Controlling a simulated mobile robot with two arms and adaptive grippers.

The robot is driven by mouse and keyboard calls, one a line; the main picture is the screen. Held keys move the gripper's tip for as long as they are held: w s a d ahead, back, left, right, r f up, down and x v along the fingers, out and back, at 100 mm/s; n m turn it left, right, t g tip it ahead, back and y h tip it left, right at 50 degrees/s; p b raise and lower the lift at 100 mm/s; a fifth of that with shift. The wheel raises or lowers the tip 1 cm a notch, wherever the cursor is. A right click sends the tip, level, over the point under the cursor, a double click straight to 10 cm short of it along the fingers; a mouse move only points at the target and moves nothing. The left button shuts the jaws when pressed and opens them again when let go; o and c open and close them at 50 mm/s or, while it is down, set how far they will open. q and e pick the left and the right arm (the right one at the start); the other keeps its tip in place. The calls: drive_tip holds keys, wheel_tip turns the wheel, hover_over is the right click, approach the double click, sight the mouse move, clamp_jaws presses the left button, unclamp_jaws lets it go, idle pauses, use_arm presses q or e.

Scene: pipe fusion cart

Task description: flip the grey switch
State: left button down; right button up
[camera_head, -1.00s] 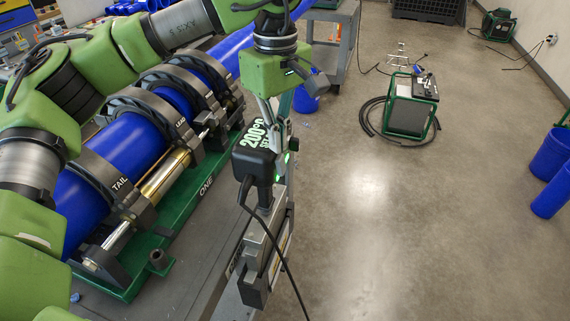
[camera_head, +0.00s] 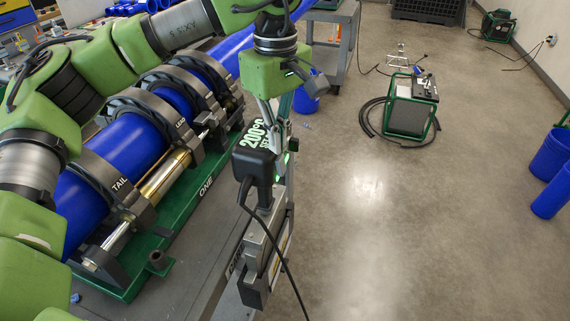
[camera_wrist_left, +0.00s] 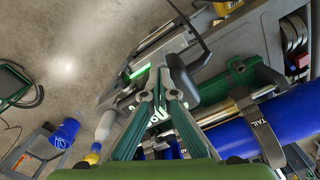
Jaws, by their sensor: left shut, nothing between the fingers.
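The black heater control box (camera_head: 250,165) with a green "200°" display stands at the cart's right edge, a cable hanging from it. My left gripper (camera_head: 279,155) points down at the display side of this box, fingers together and empty. In the left wrist view the fingertips (camera_wrist_left: 160,78) are close to the dark box (camera_wrist_left: 183,80) and a glowing green strip (camera_wrist_left: 140,71). I cannot tell whether they touch it. I cannot make out the grey switch; the fingers may hide it. My right gripper is not in view.
Blue pipe (camera_head: 130,150) lies in black clamps on a green frame (camera_head: 192,205) left of the box. A grey metal holder (camera_head: 262,240) is under the box.

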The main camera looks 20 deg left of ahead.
sight(278, 157)
use_arm(q)
wheel_tip(278, 157, up, 7)
drive_tip(key=p, duration=0.4)
drive_tip(key=shift+f+p, duration=0.15)
drive_tip(key=shift+p, duration=0.15)
drive_tip(key=shift+f, duration=0.1)
